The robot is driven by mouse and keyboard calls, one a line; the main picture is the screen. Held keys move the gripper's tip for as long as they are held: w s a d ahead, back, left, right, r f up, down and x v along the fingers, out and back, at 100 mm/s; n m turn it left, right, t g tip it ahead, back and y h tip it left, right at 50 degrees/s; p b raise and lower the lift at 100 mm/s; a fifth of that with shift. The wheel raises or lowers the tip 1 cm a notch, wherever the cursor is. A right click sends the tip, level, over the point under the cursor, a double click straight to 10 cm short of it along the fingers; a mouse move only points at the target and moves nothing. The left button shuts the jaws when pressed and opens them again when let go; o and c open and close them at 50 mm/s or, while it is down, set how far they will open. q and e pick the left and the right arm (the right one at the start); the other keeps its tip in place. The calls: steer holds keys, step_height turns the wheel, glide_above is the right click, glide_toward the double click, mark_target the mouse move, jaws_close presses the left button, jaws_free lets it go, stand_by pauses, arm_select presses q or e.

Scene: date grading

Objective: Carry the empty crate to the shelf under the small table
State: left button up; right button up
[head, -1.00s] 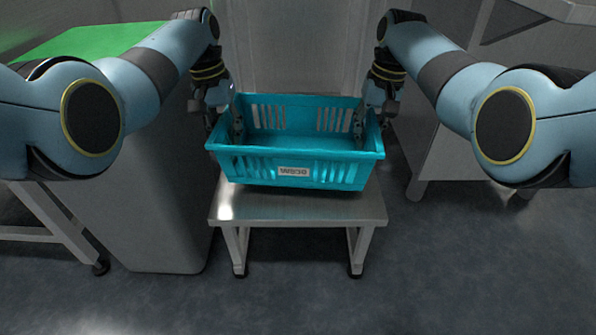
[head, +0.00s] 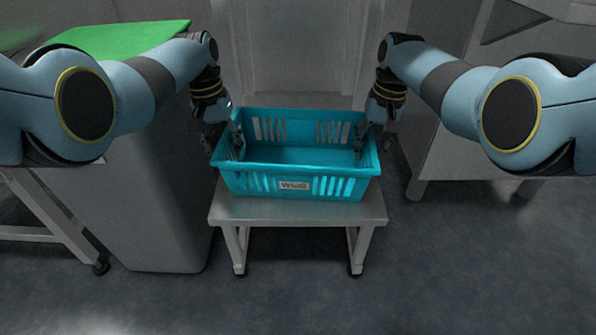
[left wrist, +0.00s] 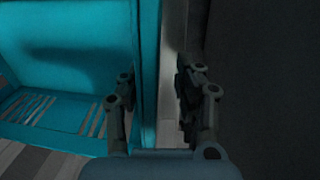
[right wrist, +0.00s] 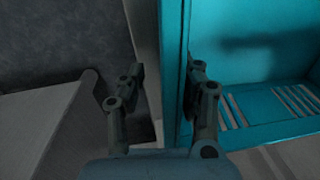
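The empty teal crate (head: 300,167), with slotted sides and a white label, sits upright on a small grey table (head: 300,211) and appears to rest on its top. My left gripper (head: 224,142) is at the crate's left wall. In the left wrist view its fingers (left wrist: 155,72) stand apart on both sides of the wall (left wrist: 149,100), with a gap to the outer finger. My right gripper (head: 373,140) is at the right wall. In the right wrist view its fingers (right wrist: 166,70) are also spread around the wall (right wrist: 172,100). I see no shelf under the table.
A grey cabinet (head: 150,210) with a green top (head: 120,38) stands close on the left, beside a pale leg frame (head: 45,212). A pale grey unit (head: 455,155) stands on the right. The floor (head: 470,265) in front and to the right is clear.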

stand_by(0.3)
arm_select(q)
steer(key=o, duration=0.9)
steer(key=shift+d, duration=0.1)
steer(key=shift+c, duration=0.2)
arm_select(e)
steer(key=shift+a, duration=0.1)
arm_select(q)
step_height(320, 180, up, 12)
steer(key=a, duration=0.1)
steer(key=shift+w+a, duration=0.15)
steer(key=shift+a, duration=0.1)
steer(key=shift+f, duration=0.1)
arm_select(e)
steer(key=o, duration=0.8)
step_height(320, 180, up, 12)
steer(key=d, duration=0.1)
steer(key=shift+d, duration=0.2)
